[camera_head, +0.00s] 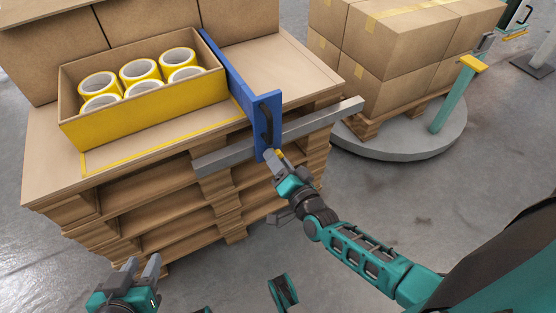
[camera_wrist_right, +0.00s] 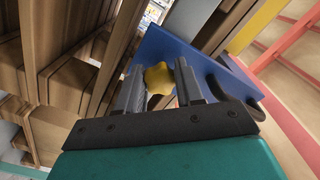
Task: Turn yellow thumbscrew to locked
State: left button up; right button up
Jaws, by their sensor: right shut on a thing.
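The yellow thumbscrew (camera_wrist_right: 159,79) is a lobed knob on the blue bracket (camera_wrist_right: 195,57), seen in the right wrist view. My right gripper (camera_wrist_right: 159,84) has its two grey fingers on either side of the knob and is shut on it. In the head view my right gripper (camera_head: 272,158) is at the lower end of the blue bracket (camera_head: 263,108), and only a bit of yellow shows there. The bracket has a dark handle (camera_head: 266,124). My left gripper (camera_head: 143,270) is low at the left, empty, with its fingers apart.
The bracket sits on a grey rail (camera_head: 328,121) along the front of stacked wooden pallets (camera_head: 160,227). A yellow-fronted box (camera_head: 150,117) of tape rolls stands left of it. Taped cartons (camera_head: 400,50) stand on a round grey platform (camera_head: 400,143) at the back right.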

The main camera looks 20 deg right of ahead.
pick_arm(q)
jog(key=shift+w+d+f+h+b, duration=0.25)
jog(key=shift+d+f+b, duration=0.4)
jog(key=shift+b, duration=1)
pick_arm(e)
jog(key=shift+w+r+m, duration=0.1)
jog(key=shift+r+m, duration=0.05)
jog(key=shift+m, duration=2.4)
jog(key=shift+s+r+m, duration=0.1)
jog(key=shift+r+m, duration=0.05)
jog(key=shift+m, duration=2.35)
jog(key=shift+w+r+m, duration=0.1)
jog(key=shift+r+m, duration=0.05)
jog(key=shift+m, duration=2.4)
pick_arm(q)
jog(key=shift+a+f, duration=0.1)
jog(key=shift+a, duration=0.05)
pick_arm(e)
jog(key=o, duration=1)
jog(key=shift+c, duration=0.2)
jog(key=shift+o, duration=0.4)
jog(key=shift+f, duration=0.1)
pick_arm(q)
jog(key=shift+s+a+r+p, duration=0.2)
jog(key=shift+a+r+p, duration=0.15)
jog(key=shift+p, duration=0.7)
pick_arm(e)
jog(key=s+d, duration=0.1)
jog(key=s, duration=1.2)
